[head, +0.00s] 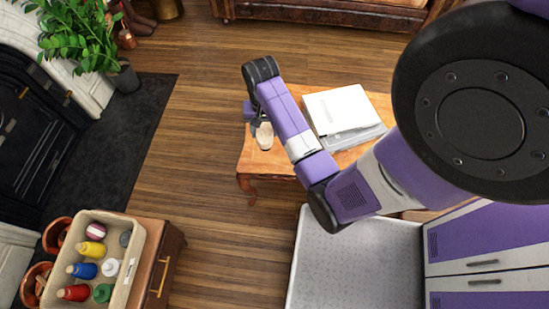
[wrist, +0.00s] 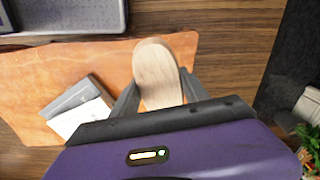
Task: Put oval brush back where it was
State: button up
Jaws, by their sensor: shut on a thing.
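The oval brush (wrist: 157,72) shows its pale wooden back in the wrist view, between the two fingers of my gripper (wrist: 157,92). My gripper is shut on it. In the head view the brush (head: 265,136) is a small pale oval below the gripper (head: 259,124), over the left end of the wooden table (head: 258,161). I cannot tell whether the brush touches the table top. Its bristles are hidden.
White books or a binder (head: 341,109) lie on the table right of my arm. At lower left, a beige bin (head: 127,270) with several coloured bottles stands on a wooden cabinet (head: 170,262). Wood floor (head: 196,130) is clear between the table and the dark hearth (head: 135,125).

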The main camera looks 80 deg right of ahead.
aim_at(277, 159)
jog(key=s+d+m, duration=0.2)
jog(key=s, duration=0.2)
notch_tip(277, 159, down, 19)
jog(key=b, duration=0.3)
jog(key=shift+w+d+r, duration=0.15)
jog(key=o, duration=1.3)
